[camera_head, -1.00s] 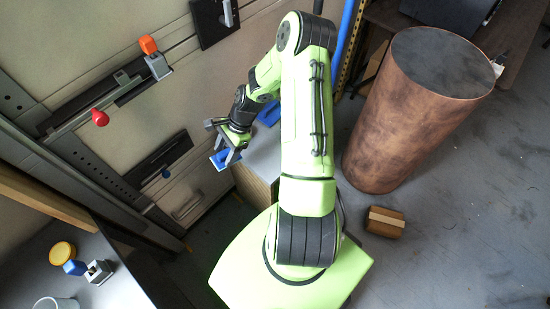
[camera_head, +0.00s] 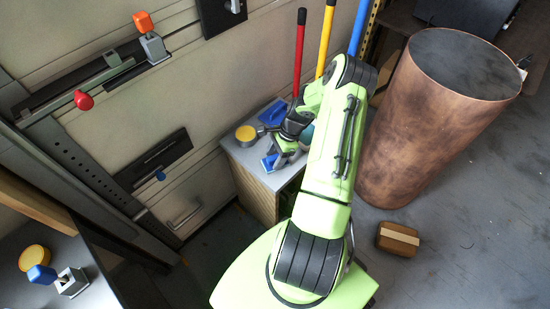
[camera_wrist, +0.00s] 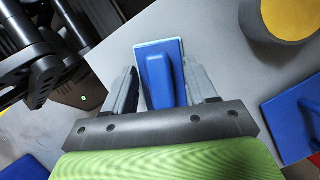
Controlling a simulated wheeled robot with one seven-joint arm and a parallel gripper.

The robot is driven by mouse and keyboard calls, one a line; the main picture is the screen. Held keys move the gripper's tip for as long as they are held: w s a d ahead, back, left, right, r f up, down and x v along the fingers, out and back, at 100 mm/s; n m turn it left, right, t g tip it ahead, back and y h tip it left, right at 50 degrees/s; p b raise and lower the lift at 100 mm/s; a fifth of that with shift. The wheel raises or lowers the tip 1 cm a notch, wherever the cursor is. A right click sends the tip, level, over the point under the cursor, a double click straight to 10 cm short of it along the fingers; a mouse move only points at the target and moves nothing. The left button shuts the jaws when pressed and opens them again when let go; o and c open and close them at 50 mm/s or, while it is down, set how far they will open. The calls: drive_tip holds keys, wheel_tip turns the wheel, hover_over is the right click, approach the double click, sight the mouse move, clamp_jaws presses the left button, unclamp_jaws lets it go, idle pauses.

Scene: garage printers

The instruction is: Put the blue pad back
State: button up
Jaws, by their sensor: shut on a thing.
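My gripper (camera_head: 279,161) is shut on a blue pad (camera_head: 268,163) over the near part of a grey-topped cabinet (camera_head: 243,160). In the wrist view the pad (camera_wrist: 160,60) has a raised blue grip between the two fingers of my gripper (camera_wrist: 162,88) and a pale rim around its base. I cannot tell whether its underside touches the grey top. A second blue pad (camera_head: 273,112) lies farther back on the cabinet top; it also shows at the right of the wrist view (camera_wrist: 296,118).
A round yellow-topped item (camera_head: 246,133) stands on the cabinet top near the pads. Red (camera_head: 299,45) and yellow (camera_head: 325,40) poles stand behind the cabinet. A large copper drum (camera_head: 425,125) and a small brown box (camera_head: 398,239) are on the floor at right.

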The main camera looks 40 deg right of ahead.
drive_tip(key=o, duration=1.1)
drive_tip(key=p+v, duration=0.4)
drive_tip(key=v, duration=0.8)
wheel_tip(320, 180, up, 12)
drive_tip(key=n+h, duration=0.3)
drive_tip(key=n, duration=0.3)
hover_over(269, 159)
drive_tip(key=s+a+r+n+t+h, duration=0.1)
drive_tip(key=s+a+r+n, duration=0.2)
drive_tip(key=a+r+n, duration=0.3)
drive_tip(key=s+a+r+n+h, duration=0.1)
drive_tip(key=s+a+r+n, duration=0.25)
drive_tip(key=a+r, duration=0.55)
drive_tip(key=s+a+r+n+t, duration=0.2)
drive_tip(key=s+a+n, duration=0.4)
drive_tip(key=s, duration=0.3)
drive_tip(key=shift+s+r+n+t+y, duration=0.3)
drive_tip(key=shift+s+n+t, duration=0.1)
drive_tip(key=shift+t, duration=0.1)
